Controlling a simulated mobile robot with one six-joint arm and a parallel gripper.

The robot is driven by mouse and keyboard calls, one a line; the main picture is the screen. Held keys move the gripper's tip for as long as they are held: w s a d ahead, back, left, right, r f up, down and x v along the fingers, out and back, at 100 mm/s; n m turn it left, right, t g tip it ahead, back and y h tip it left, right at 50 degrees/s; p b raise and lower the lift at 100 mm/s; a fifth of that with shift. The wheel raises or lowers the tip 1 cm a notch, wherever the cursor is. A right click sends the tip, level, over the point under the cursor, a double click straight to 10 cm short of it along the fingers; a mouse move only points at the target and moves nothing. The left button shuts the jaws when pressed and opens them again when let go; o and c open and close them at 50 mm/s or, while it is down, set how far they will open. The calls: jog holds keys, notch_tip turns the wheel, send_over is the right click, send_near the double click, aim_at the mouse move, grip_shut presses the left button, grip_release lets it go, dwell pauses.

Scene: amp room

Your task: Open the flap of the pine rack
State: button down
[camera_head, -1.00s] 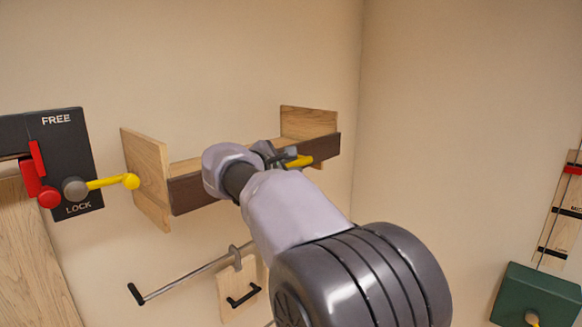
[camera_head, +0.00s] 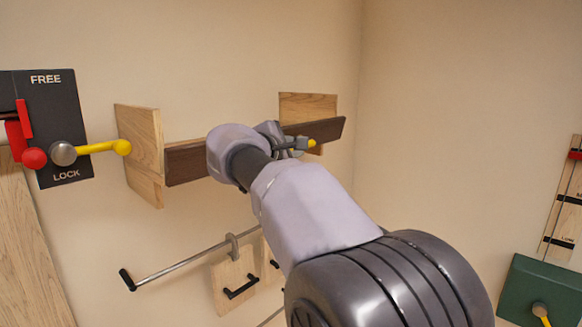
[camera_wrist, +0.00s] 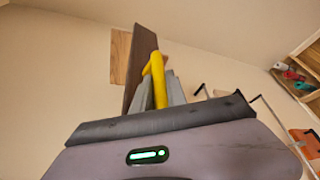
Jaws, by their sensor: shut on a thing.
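The pine rack (camera_head: 139,150) is on the wall, with a pale wooden panel at each end. Its dark brown flap (camera_head: 186,163) spans the front, its right edge slanting and its right end standing out past the right panel. My gripper (camera_head: 291,148) is at the right half of the flap, shut on the yellow handle (camera_head: 311,143). In the wrist view the yellow handle (camera_wrist: 158,78) stands between the grey fingers (camera_wrist: 159,94), beside the dark flap (camera_wrist: 139,62). My arm hides the flap's middle.
A black FREE/LOCK panel (camera_head: 50,115) with red and yellow levers is left of the rack. A metal rail (camera_head: 185,264) and wooden boards with black handles (camera_head: 235,280) are below. A green box (camera_head: 540,295) is at right. The wall above is clear.

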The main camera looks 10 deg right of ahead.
notch_tip(320, 180, down, 7)
jog(key=m+t+h+b, duration=0.3)
jog(key=m+b, duration=1)
jog(key=b, duration=1.2)
jog(key=shift+t+b, duration=0.3)
jog(key=shift+t, duration=0.1)
jog(key=c, duration=1.3)
grip_release()
jog(key=shift+w+a+f, duration=0.1)
jog(key=shift+w, duration=0.05)
jog(key=shift+c, duration=0.2)
